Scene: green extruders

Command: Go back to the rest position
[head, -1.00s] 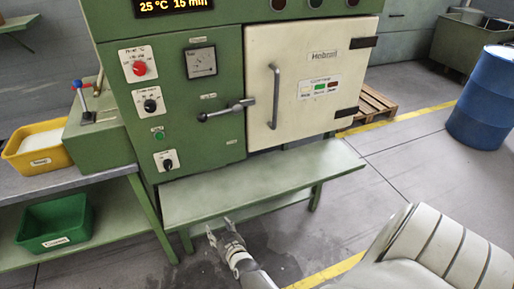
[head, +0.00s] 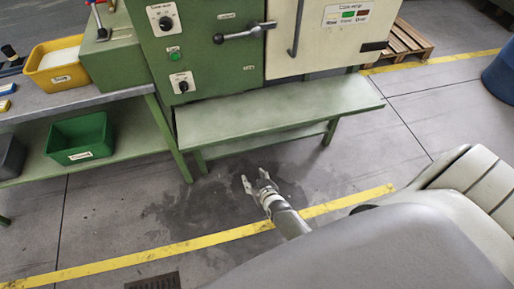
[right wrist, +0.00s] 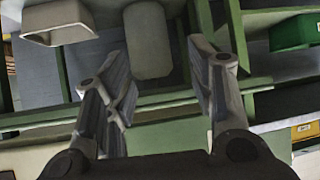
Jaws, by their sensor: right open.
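My right gripper (head: 256,183) is open and empty in the head view. It is above the floor in front of the green bench (head: 280,110), apart from it. In the right wrist view its two fingers (right wrist: 158,85) are spread wide with nothing between them. The green machine (head: 200,45) stands behind the bench, with its cream door (head: 325,38) shut and its lever handle (head: 244,32) across the front. My left gripper is not in view.
At left, a table holds a yellow bin (head: 57,68); a green bin (head: 79,138) sits on the shelf below. A blue drum (head: 501,75) and a wooden pallet (head: 402,42) stand at right. A yellow line (head: 180,246) crosses the floor. The floor around my right gripper is clear.

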